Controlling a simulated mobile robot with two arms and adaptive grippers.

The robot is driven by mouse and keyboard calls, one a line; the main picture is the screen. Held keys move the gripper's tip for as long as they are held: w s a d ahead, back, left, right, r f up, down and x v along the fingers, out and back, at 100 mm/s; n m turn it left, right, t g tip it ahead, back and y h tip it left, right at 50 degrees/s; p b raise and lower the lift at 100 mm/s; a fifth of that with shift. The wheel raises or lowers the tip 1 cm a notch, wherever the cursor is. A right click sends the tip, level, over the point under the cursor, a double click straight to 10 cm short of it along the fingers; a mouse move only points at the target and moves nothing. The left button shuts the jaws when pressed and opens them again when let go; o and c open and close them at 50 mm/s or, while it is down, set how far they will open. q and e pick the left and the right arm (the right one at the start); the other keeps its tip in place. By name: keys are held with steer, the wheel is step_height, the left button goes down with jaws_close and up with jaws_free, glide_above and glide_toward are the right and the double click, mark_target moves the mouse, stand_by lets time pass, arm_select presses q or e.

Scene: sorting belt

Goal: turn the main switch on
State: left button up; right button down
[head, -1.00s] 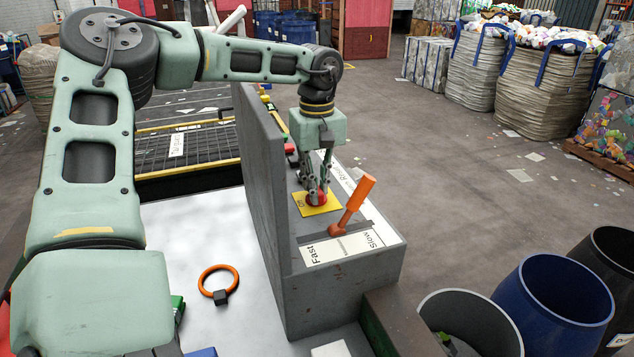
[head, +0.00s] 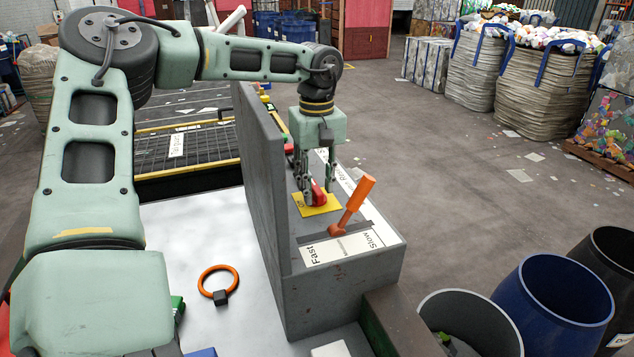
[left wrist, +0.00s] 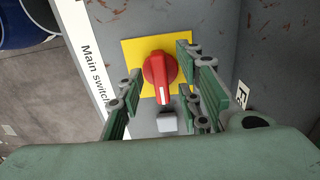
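The main switch is a red rotary knob (head: 319,194) on a yellow plate (head: 308,211), on top of the grey console. In the left wrist view the knob (left wrist: 160,70) has a white mark on its grip, which points toward the bottom of the picture. The label "Main switch" (left wrist: 94,73) is beside the plate. My left gripper (head: 311,190) is over the plate from above, fingers spread on either side of the knob. In the left wrist view gaps show between the fingers and the knob. My right gripper is not in view.
An orange lever (head: 353,205) stands on the console close in front of the knob, by a "Fast"/"Slow" label. A tall grey panel (head: 262,180) rises along the console's left side. An orange ring (head: 218,284) lies on the white surface. Bins (head: 555,303) stand at right.

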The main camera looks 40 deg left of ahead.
mark_target(317, 188)
arm_select(q)
step_height(317, 188, up, 12)
stand_by(0.4)
steer(key=shift+f, duration=0.15)
stand_by(0.3)
